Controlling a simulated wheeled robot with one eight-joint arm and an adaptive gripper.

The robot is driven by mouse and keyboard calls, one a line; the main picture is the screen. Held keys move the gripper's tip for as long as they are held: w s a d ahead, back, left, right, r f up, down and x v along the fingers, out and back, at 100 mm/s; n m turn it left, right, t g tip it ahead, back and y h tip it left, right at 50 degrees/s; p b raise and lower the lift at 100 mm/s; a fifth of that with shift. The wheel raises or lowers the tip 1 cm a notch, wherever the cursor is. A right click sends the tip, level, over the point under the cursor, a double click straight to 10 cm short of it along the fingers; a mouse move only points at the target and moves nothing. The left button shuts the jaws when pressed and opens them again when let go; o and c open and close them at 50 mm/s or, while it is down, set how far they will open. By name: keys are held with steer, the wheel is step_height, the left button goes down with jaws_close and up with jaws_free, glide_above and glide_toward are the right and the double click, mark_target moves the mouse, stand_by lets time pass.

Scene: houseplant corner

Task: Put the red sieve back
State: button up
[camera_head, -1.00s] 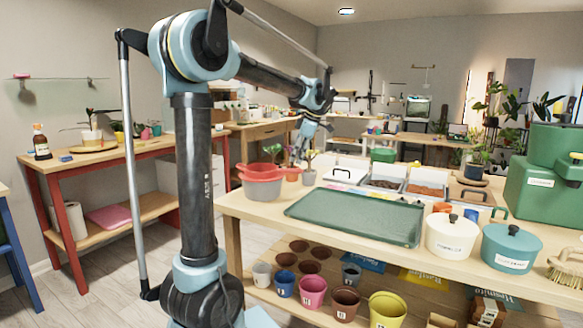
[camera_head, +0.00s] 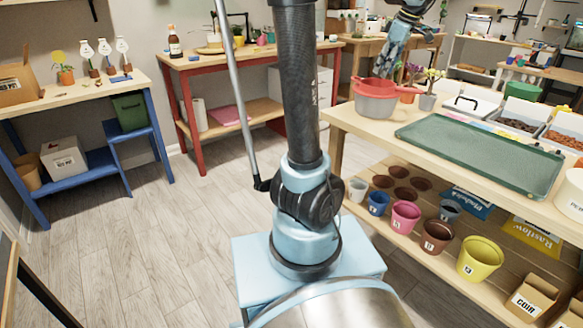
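The red sieve (camera_head: 372,84) sits at the left end of the potting table, on top of a grey bowl (camera_head: 375,108). Its red handle side reaches to the right. My arm comes down from the top of the view, and my gripper (camera_head: 391,70) is just above and beside the right side of the sieve. The fingertips are small and partly lost against the background, so I cannot tell whether they are open, or whether they touch the sieve.
A green tray (camera_head: 484,150) and a small potted plant (camera_head: 428,100) share the potting table. Numbered pots, such as a yellow one (camera_head: 478,258), stand on its lower shelf. A red-framed table (camera_head: 250,56) and a blue-framed table (camera_head: 70,100) stand left, with bare floor between.

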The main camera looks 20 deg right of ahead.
steer(key=s+a+f+m, duration=0.1)
steer(key=a+f, duration=0.2)
steer(key=a, duration=0.5)
steer(key=s+a+f+m+g, duration=0.1)
steer(key=a+f, duration=0.2)
steer(key=a, duration=0.5)
steer(key=s+a+f+m, duration=0.15)
steer(key=a+f, duration=0.25)
steer(key=a, duration=0.4)
steer(key=s+a+f+m, duration=0.2)
steer(key=s+a+f, duration=0.4)
steer(key=f, duration=0.2)
steer(key=s+a+f+m+h, duration=0.1)
steer(key=s+a+f+m, duration=0.1)
steer(key=s+a+f, duration=0.3)
step_height(320, 180, down, 3)
steer(key=shift+s+a, duration=0.4)
steer(key=shift+a, duration=0.75)
